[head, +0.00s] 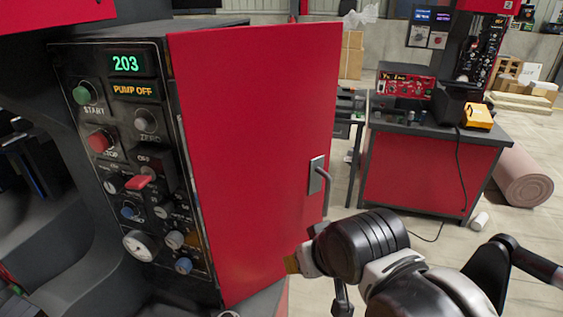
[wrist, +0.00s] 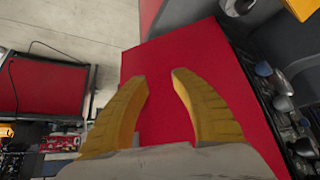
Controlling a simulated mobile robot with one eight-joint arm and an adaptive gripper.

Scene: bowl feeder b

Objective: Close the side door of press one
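The red side door (head: 250,150) of the press stands swung out from the side of the control cabinet, its left edge along the control panel. A grey handle (head: 319,178) is near its right edge. My gripper (head: 292,264) is in front of the door's lower right part, below the handle; only a yellow finger part shows there, the rest hidden by my wrist. In the wrist view, my two yellow fingers (wrist: 160,77) are apart and empty, pointing at the red door (wrist: 185,50). I cannot tell whether they touch it. The handle is not clearly visible in the wrist view.
The control panel (head: 128,150) with a green 203 display, buttons and knobs borders the door on the left. A red-fronted bench (head: 415,172) stands at the back right, with a rolled mat (head: 523,178) beside it. Bare floor shows between the door and the bench.

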